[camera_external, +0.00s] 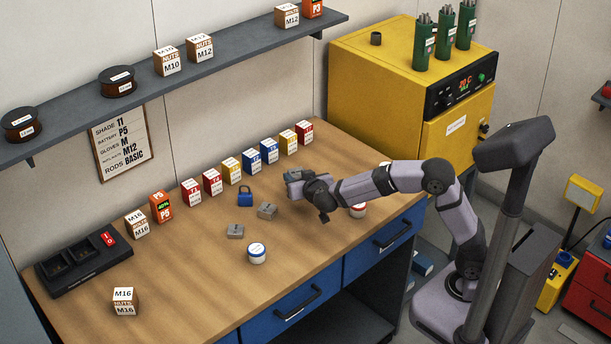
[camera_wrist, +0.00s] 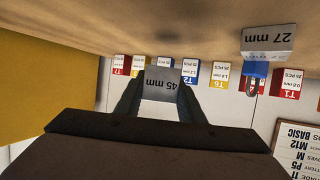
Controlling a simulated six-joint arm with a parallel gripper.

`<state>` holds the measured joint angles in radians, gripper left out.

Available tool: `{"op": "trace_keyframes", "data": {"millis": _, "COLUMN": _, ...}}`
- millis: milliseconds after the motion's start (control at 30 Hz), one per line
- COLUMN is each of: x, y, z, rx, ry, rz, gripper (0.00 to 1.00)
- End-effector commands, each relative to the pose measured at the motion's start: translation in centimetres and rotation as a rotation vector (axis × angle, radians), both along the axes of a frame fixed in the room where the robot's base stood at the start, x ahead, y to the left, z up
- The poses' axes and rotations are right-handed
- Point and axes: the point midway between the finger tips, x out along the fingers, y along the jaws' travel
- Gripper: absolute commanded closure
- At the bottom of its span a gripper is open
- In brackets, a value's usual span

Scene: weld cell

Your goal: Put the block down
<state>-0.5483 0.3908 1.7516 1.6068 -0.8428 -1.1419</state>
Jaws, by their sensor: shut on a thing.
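My gripper (camera_external: 300,184) is above the back half of the wooden bench, left of the yellow oven. It is shut on a grey block marked 45 mm; in the wrist view the block (camera_wrist: 164,84) sits between the two dark fingers (camera_wrist: 160,98). That view is upside down, with the bench top along the upper edge. The held block looks raised off the bench, but the gap is hard to judge. Two other grey blocks (camera_external: 267,210) (camera_external: 235,231) lie on the bench to the left; one shows in the wrist view marked 27 mm (camera_wrist: 268,38).
A row of small boxes (camera_external: 231,170) lines the back of the bench (camera_external: 190,262). A blue padlock (camera_external: 245,197) stands near the blocks. A white-lidded tin (camera_external: 257,253) is in front, and a red-and-white tin (camera_external: 358,210) is under my arm. Bench between the tins is bare.

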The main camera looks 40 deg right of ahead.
Motion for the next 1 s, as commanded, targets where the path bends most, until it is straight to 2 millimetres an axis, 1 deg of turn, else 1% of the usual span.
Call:
{"op": "trace_keyframes", "data": {"millis": 67, "x": 0.0, "y": 0.0, "z": -0.3, "rx": -0.001, "ry": -0.001, "rz": 0.0, "gripper": 0.99}}
{"op": "trace_keyframes", "data": {"millis": 300, "x": 0.0, "y": 0.0, "z": -3.6, "rx": -0.002, "ry": 0.002, "rz": 0.0, "gripper": 0.99}}
{"op": "trace_keyframes", "data": {"millis": 400, "x": 0.0, "y": 0.0, "z": -4.5, "rx": -0.001, "ry": 0.0, "rz": -0.001, "gripper": 0.99}}
{"op": "trace_keyframes", "data": {"millis": 500, "x": 0.0, "y": 0.0, "z": -4.9, "rx": 0.0, "ry": -0.001, "rz": 0.0, "gripper": 0.99}}
{"op": "trace_keyframes", "data": {"millis": 767, "x": 0.0, "y": 0.0, "z": -4.9, "rx": 0.0, "ry": -0.002, "rz": 0.0, "gripper": 0.99}}
{"op": "trace_keyframes", "data": {"millis": 933, "x": 0.0, "y": 0.0, "z": -5.3, "rx": 0.0, "ry": -0.001, "rz": 0.0, "gripper": 0.99}}
{"op": "trace_keyframes", "data": {"millis": 967, "x": 0.0, "y": 0.0, "z": -5.3, "rx": 0.0, "ry": 0.0, "rz": -0.001, "gripper": 0.58}}
{"op": "trace_keyframes", "data": {"millis": 1000, "x": 0.0, "y": 0.0, "z": -5.3, "rx": 0.0, "ry": 0.0, "rz": -0.001, "gripper": 0.48}}
